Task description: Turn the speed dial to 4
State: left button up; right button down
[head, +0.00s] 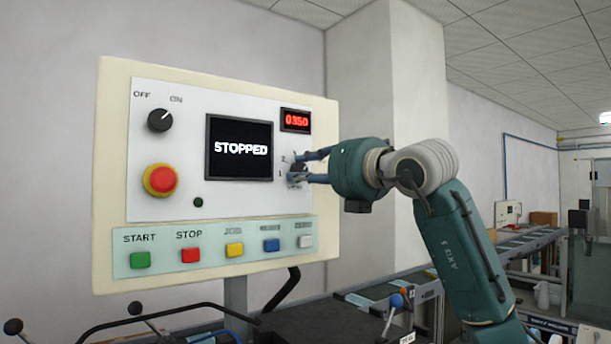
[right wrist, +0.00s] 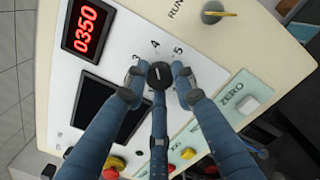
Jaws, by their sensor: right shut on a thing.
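The control panel (head: 215,180) carries a black round speed dial (right wrist: 160,75) at its right side, with the numerals 3, 4 and 5 readable around it in the right wrist view. In the head view the dial (head: 297,174) is largely covered by my fingers. My right gripper (head: 308,168) reaches in from the right, and its blue fingers (right wrist: 160,88) are shut around the dial. A pale mark shows on the dial's face, but I cannot tell exactly which numeral it points to. My left gripper is not in view.
The screen (head: 239,149) reads STOPPED and a red display (head: 295,120) reads 0350. A red emergency button (head: 160,180), an OFF/ON knob (head: 160,120) and a row of coloured buttons (head: 234,249) sit nearby. A conveyor (head: 390,292) runs behind.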

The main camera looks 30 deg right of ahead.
jog(key=shift+f, duration=0.2)
dwell(0.3)
jog(key=c, duration=1.4)
grip_release()
jog(key=shift+r, duration=0.15)
jog(key=s+d, duration=0.2)
jog(key=s, duration=0.9)
jog(key=shift+s+f, duration=0.2)
jog(key=shift+s, duration=0.2)
